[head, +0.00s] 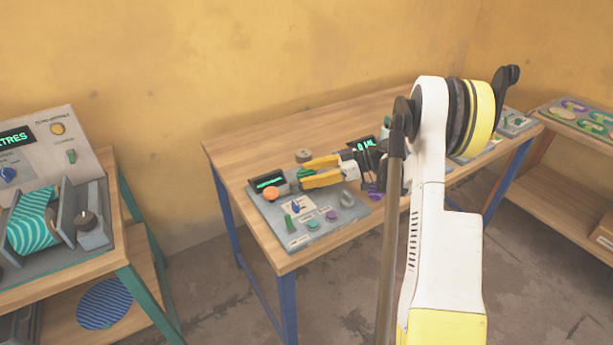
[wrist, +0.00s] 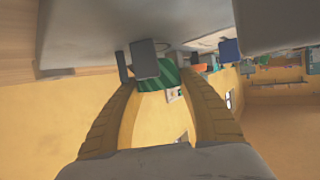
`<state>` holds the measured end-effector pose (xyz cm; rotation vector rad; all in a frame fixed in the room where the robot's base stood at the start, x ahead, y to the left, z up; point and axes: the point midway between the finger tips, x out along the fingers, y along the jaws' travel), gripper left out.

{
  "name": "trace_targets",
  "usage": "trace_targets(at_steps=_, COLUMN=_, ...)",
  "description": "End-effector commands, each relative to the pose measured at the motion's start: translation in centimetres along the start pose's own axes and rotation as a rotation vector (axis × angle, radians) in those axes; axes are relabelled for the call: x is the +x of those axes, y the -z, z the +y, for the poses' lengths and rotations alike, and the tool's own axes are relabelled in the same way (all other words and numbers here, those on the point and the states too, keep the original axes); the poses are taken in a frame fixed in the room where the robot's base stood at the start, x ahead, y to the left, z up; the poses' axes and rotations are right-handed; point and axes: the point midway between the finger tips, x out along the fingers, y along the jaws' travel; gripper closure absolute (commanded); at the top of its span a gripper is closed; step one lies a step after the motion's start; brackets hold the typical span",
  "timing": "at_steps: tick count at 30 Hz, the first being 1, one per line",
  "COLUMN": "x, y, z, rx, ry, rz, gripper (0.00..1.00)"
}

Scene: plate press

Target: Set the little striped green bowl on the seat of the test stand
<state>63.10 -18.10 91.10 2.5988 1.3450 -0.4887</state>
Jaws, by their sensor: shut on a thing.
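The little striped green bowl (head: 306,173) is small and partly hidden between the yellow fingers of my gripper (head: 304,174) in the head view. My gripper is shut on it and points left over the middle table. In the wrist view the green striped bowl (wrist: 165,78) shows between the fingertips, close to grey surfaces. A grey sloped panel (head: 322,232) with a green display (head: 268,181), an orange knob and small buttons lies below and in front of the gripper; it may be the test stand. I cannot make out its seat or whether the bowl touches anything.
A brown round piece (head: 303,155) stands just behind the bowl. Another display (head: 361,145) is partly hidden by my arm. At left, a machine holds a teal striped roll (head: 32,222). A blue striped disc (head: 103,304) lies on the shelf below. The table's back left is clear.

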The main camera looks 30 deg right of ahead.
Motion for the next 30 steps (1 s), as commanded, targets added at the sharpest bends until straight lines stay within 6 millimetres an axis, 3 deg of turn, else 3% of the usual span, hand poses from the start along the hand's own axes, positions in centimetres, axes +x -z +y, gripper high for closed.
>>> trace_targets(at_steps=10, x=-0.3, y=-0.6, z=0.5, rx=0.005, ry=-0.015, rz=-0.012, gripper=0.70)
trace_targets(at_steps=11, x=-0.3, y=-0.6, z=0.5, rx=0.005, ry=-0.015, rz=-0.012, gripper=0.47)
trace_targets(at_steps=12, x=-0.3, y=-0.6, z=0.5, rx=0.005, ry=-0.016, rz=-0.012, gripper=0.35)
trace_targets(at_steps=13, x=-0.3, y=-0.6, z=0.5, rx=0.005, ry=-0.016, rz=-0.012, gripper=0.30)
trace_targets(at_steps=23, x=-1.1, y=-0.6, z=0.6, rx=0.006, ry=-0.018, rz=-0.012, gripper=0.30)
trace_targets(at_steps=30, x=-5.7, y=-0.3, z=0.2, rx=0.003, ry=-0.015, rz=-0.009, gripper=0.30)
